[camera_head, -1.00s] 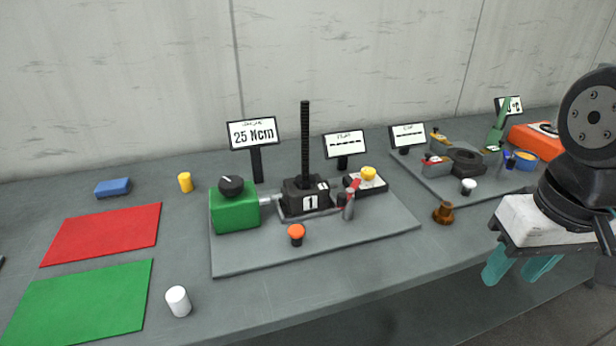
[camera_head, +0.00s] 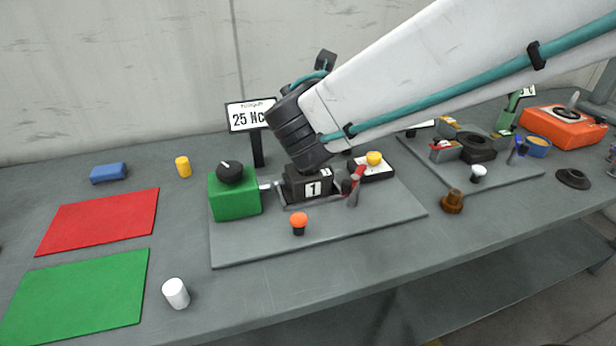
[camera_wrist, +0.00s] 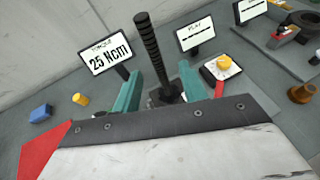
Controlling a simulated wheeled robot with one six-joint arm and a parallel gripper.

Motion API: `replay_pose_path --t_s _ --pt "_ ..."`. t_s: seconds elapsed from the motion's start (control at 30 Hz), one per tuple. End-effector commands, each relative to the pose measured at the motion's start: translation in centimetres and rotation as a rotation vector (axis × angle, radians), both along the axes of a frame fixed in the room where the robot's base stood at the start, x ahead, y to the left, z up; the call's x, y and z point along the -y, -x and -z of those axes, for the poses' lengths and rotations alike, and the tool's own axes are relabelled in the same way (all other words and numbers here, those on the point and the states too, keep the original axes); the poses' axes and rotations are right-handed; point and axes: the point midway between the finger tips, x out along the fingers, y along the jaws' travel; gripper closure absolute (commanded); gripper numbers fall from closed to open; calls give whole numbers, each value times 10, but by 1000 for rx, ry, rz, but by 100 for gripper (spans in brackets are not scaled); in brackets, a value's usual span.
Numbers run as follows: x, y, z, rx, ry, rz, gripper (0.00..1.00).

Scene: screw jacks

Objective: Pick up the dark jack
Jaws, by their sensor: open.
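The dark jack (camera_head: 308,187) is a black block with a white "1" label, seated in a holder on the grey plate (camera_head: 240,250). Its upper part is hidden behind my arm in the head view. In the wrist view its tall black threaded spindle (camera_wrist: 152,45) stands up beyond my gripper (camera_wrist: 160,72). The two teal fingers are open, one on each side of the spindle's lower part in the picture; I see no contact. The gap in depth is hard to judge. My gripper is hidden in the head view.
A green box with a black knob (camera_head: 234,195) is left of the jack; a red-handled lever (camera_head: 355,187) is right. An orange button (camera_head: 298,222) is in front. The "25 Ncm" sign (camera_wrist: 107,58) stands close behind. Red (camera_head: 95,222) and green (camera_head: 75,300) mats lie clear at left.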

Motion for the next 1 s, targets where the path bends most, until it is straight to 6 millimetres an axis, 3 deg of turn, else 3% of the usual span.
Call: replay_pose_path --t_s 0.53,0.87,1.0 --pt "-5 -64 23 2 18 -17 57" --pt "-4 -73 26 3 16 -17 57" --pt "-4 -72 25 3 15 -17 91"
